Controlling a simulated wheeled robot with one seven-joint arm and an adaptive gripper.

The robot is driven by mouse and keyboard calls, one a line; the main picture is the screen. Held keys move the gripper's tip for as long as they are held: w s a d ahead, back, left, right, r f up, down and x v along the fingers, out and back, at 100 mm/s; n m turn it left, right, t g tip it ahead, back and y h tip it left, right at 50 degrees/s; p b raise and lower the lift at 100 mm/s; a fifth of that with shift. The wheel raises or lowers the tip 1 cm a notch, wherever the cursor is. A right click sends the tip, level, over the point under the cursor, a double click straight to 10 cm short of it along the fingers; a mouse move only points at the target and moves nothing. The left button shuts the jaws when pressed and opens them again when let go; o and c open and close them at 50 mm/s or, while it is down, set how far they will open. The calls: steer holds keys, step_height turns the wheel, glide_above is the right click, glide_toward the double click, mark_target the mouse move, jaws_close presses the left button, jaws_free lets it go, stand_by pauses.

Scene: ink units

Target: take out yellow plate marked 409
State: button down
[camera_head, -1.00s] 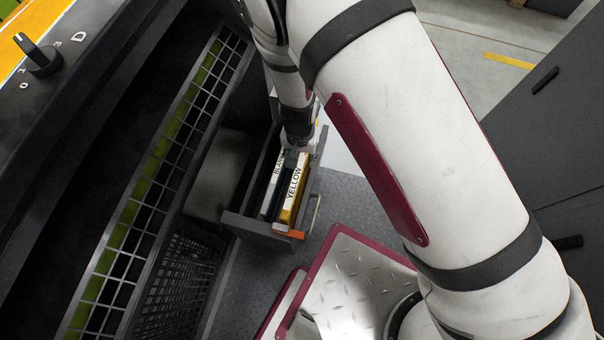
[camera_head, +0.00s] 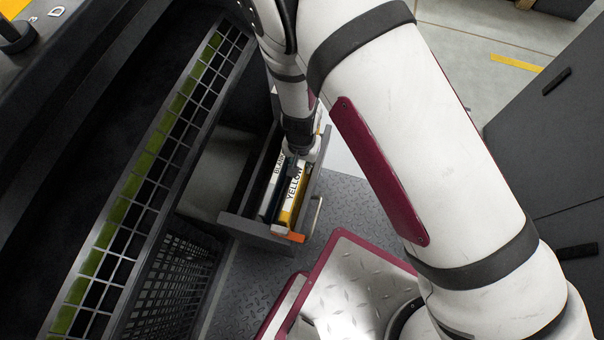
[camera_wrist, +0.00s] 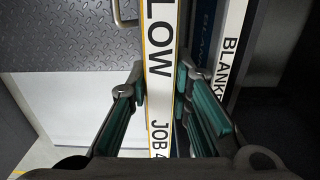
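The yellow plate (camera_head: 290,205) stands on edge in an open drawer, with a white top label reading YELLOW. In the wrist view the yellow plate (camera_wrist: 161,60) shows the letters "LOW" and "JOB 4"; the remaining digits are hidden. My gripper (camera_wrist: 160,85) has its teal-padded fingers on both sides of the plate's top edge, open, with the tips close to its sides. In the head view my gripper (camera_head: 300,160) is over the far end of the plate, mostly hidden by my arm.
A blanket plate (camera_wrist: 232,45), its label partly legible, stands beside the yellow one. The drawer (camera_head: 255,229) has raised walls around both. A machine with a grid guard (camera_head: 150,180) is on the left. Bare metal floor (camera_head: 345,200) lies right of the drawer.

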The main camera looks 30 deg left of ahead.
steer(key=shift+r+p, duration=4.4)
steer(key=shift+r, duration=1.1)
